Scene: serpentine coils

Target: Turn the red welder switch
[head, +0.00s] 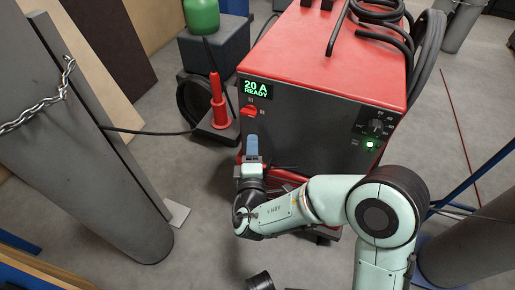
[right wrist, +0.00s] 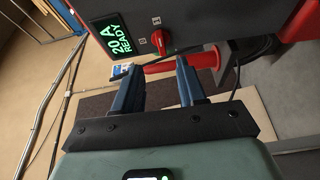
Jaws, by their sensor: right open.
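The red welder switch (head: 249,111) is on the dark front panel of the red welder (head: 330,45), just below a lit display (head: 256,89) reading "20 A READY". In the right wrist view the red switch (right wrist: 161,42) shows beyond the fingers, roughly in line with the gap between them. My right gripper (head: 251,140) is just below the switch in the head view, apart from it. In the right wrist view its two blue fingers (right wrist: 158,68) are spread with nothing between them. My left gripper is in neither view.
A green light (head: 370,144) glows at the panel's lower right. A red torch-like object (head: 219,105) stands left of the welder. A grey cylinder (head: 100,150) with a chain (head: 42,100) stands at the left. Floor between cylinder and welder is mostly clear.

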